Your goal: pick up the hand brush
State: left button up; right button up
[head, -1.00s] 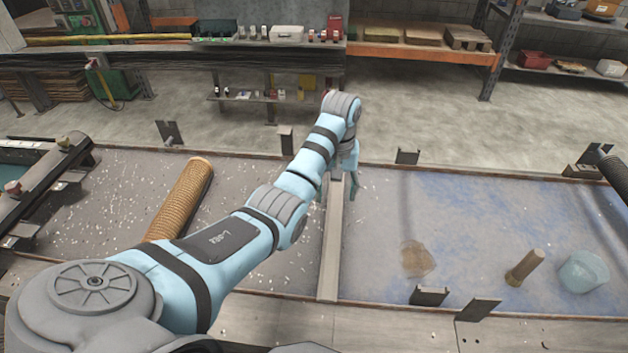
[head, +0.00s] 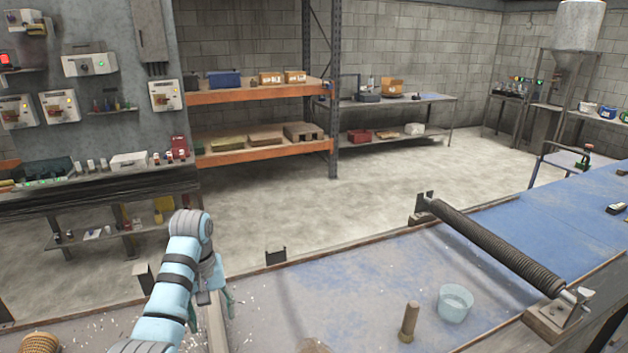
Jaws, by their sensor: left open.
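My left gripper (head: 212,306) hangs over the near table at the lower left of the head view. I cannot clearly make out a hand brush. A small dark item with a pale part (head: 617,208) lies on the blue surface at the far right edge, well away from my left gripper. It is too small to tell what it is. My right gripper is not in view.
A ribbed black roller (head: 495,245) crosses the table at the right. A brown cylinder (head: 409,322) and a pale blue translucent cup (head: 455,303) stand before it. A wound tan roll (head: 40,343) shows at the lower left. Upright metal brackets (head: 276,256) line the table's far edge.

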aim_at(406, 335)
jog(key=u, duration=0.05)
jog(key=k, duration=1.45)
